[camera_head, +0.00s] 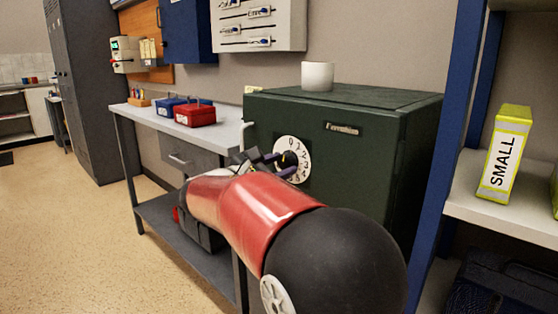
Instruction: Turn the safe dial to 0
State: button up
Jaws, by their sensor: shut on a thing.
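The safe (345,170) is a dark green box standing right of the grey desk. Its dial (304,161) is a white disc with black digits and a dark centre knob, on the left part of the front face. A 0 shows near the dial's upper left edge; which digit is at the index mark is too small to tell. My gripper (287,164) is at the dial, shut on its dark knob. My red and black arm comes up from the lower right and hides the lower front of the safe.
A white mug (317,76) stands on top of the safe. The grey desk (150,122) at left holds a red box (194,115) and a blue box (168,106). A blue-framed shelf (512,215) with a yellow SMALL box (505,155) is close at right. The floor at left is clear.

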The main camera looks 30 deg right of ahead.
jog(key=shift+f+n, duration=0.1)
jog(key=shift+n, duration=1)
jog(key=o, duration=1)
jog(key=shift+c, duration=0.2)
jog(key=v, duration=0.7)
jog(key=shift+s+a+b, duration=0.15)
jog(key=shift+a+b, duration=0.15)
jog(key=shift+a, duration=0.05)
